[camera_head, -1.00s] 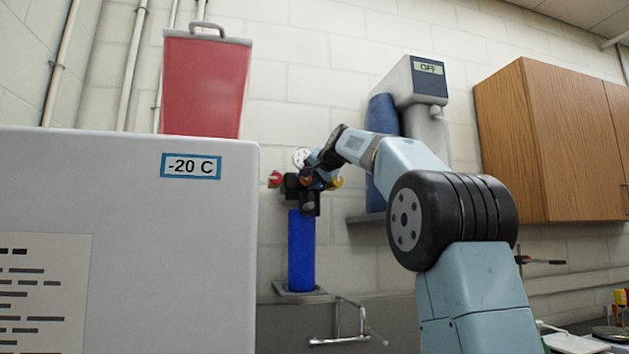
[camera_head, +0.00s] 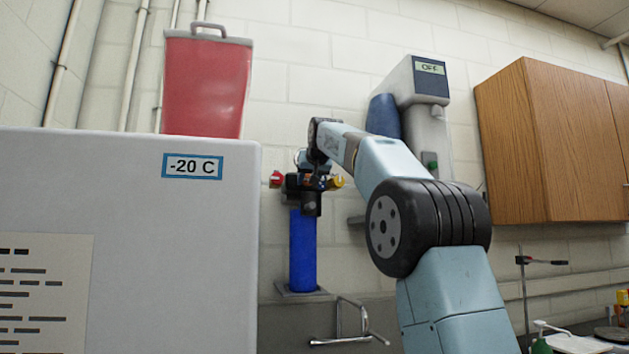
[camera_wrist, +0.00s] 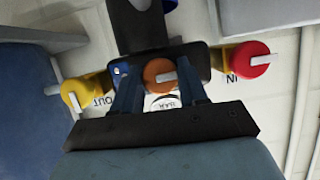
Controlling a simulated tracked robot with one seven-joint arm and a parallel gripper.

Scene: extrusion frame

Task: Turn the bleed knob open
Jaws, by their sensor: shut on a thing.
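An orange-brown knob with a pale bar across it, which I take as the bleed knob (camera_wrist: 158,73), is in the middle of a black valve block in the wrist view. My gripper (camera_wrist: 157,85) has one dark blue finger on each side of it and is shut on it. The bar points to the right in that view. In the head view my gripper (camera_head: 308,181) is at the valve block above a blue cylinder (camera_head: 303,250); the knob is hard to make out there.
A yellow knob (camera_wrist: 77,94) marked OUT and a red knob (camera_wrist: 246,60) marked IN flank the block. A dial marked BAR (camera_wrist: 163,103) is partly hidden by my gripper. A -20 C freezer (camera_head: 130,250) stands at left; wooden cupboards (camera_head: 545,140) hang at right.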

